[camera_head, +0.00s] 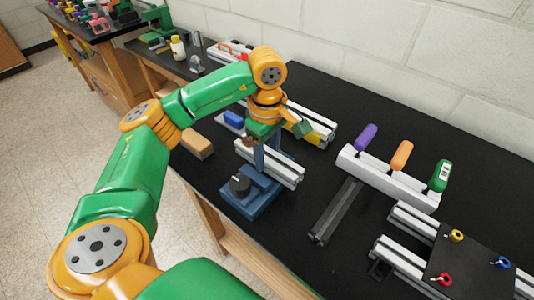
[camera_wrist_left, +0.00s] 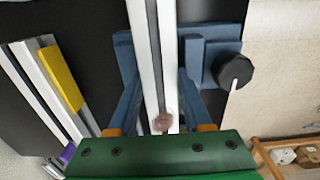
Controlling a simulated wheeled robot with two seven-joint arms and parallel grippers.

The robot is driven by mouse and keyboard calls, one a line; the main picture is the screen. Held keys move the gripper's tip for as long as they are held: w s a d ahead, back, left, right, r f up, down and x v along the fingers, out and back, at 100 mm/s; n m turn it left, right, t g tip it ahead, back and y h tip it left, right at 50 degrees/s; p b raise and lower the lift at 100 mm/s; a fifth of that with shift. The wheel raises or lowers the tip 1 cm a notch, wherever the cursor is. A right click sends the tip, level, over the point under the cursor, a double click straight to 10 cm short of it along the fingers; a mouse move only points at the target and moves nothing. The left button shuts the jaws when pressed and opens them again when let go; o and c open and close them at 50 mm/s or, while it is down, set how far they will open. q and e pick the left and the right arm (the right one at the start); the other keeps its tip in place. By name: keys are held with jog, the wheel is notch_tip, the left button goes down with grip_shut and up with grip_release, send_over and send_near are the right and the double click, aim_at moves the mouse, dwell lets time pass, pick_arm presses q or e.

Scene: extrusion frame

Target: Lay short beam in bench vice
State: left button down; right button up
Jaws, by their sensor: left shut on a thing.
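The short beam (camera_head: 270,163), a pale grey slotted bar, lies level over the bench vice. My left gripper (camera_head: 261,157) is above the vice, pointing down, shut on the beam. The blue bench vice (camera_head: 258,202) with its black knob (camera_head: 240,185) stands near the bench's front edge. In the left wrist view, the beam (camera_wrist_left: 153,60) runs between the two fingers of my left gripper (camera_wrist_left: 158,105), and blue vice parts (camera_wrist_left: 208,38) show on both sides of it. I cannot tell whether the beam touches the vice bed. My right gripper is not in view.
Behind the vice lie longer beams, one with a yellow piece (camera_head: 299,128). A brown block (camera_head: 197,145) lies at left. A white rack (camera_head: 385,180) with purple, orange and green handles, a dark bar (camera_head: 335,211) and a beam frame with a black plate (camera_head: 470,265) are at right.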

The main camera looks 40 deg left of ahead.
aim_at(267, 154)
pick_arm(q)
jog(key=shift+c, duration=1.7)
grip_release()
jog(key=shift+s+f, duration=0.1)
jog(key=shift+f, duration=0.05)
notch_tip(267, 154, up, 13)
jog(key=p, duration=0.4)
